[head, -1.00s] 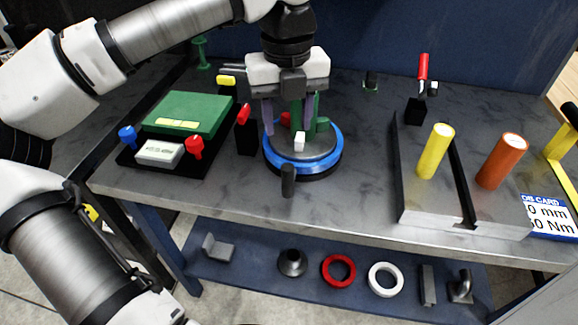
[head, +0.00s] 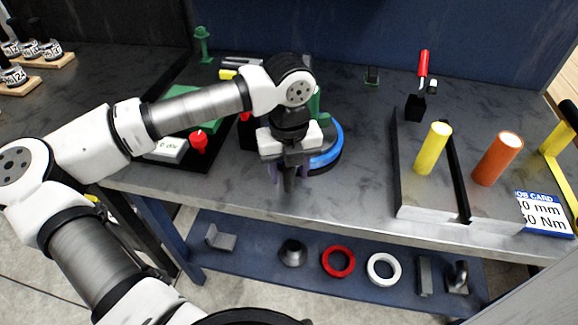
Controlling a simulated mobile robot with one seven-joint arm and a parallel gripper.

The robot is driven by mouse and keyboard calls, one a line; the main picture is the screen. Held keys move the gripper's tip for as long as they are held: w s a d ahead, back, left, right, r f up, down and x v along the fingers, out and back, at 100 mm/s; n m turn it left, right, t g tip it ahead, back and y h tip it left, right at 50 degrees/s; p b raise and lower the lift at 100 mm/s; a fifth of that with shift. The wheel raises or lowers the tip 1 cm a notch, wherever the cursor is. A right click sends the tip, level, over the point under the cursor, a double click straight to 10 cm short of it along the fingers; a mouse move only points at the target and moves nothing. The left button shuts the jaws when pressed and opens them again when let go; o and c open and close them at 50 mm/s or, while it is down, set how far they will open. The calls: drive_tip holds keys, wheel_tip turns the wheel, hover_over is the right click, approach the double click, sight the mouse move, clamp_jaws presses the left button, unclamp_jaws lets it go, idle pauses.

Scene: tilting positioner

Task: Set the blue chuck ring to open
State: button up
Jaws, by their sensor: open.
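The blue chuck ring (head: 337,147) circles the base of the chuck on the bench, and its right side shows past my arm in the head view. The chuck's green part (head: 317,104) sticks up behind my wrist. My gripper (head: 288,182) points down at the ring's front left, with its purple fingers apart. A dark upright handle (head: 289,180) of the ring shows between or just behind the fingers; I cannot tell if they touch it. My wrist hides the ring's left side and most of the chuck's top.
A metal fixture holds a yellow cylinder (head: 433,148) and an orange cylinder (head: 497,158) to the right. A red-handled lever (head: 423,66) stands behind. Bench between chuck and fixture is clear.

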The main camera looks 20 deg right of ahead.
clamp_jaws()
idle(0.4)
drive_tip(key=d+n+b, duration=0.1)
drive_tip(key=b, duration=0.1)
drive_tip(key=s+d+b, duration=0.1)
drive_tip(key=b, duration=0.1)
drive_tip(key=shift+f+n, duration=0.3)
drive_tip(key=shift+n, duration=0.7)
drive_tip(key=d+b, duration=0.1)
drive_tip(key=s+d+b, duration=0.1)
drive_tip(key=d+b, duration=0.1)
drive_tip(key=shift+s+d+r, duration=0.15)
drive_tip(key=shift+s+d, duration=0.15)
drive_tip(key=shift+d, duration=0.05)
drive_tip(key=shift+s+d+r+b, duration=0.15)
drive_tip(key=shift+d+r+b, duration=0.05)
drive_tip(key=shift+d+b, duration=0.75)
unclamp_jaws()
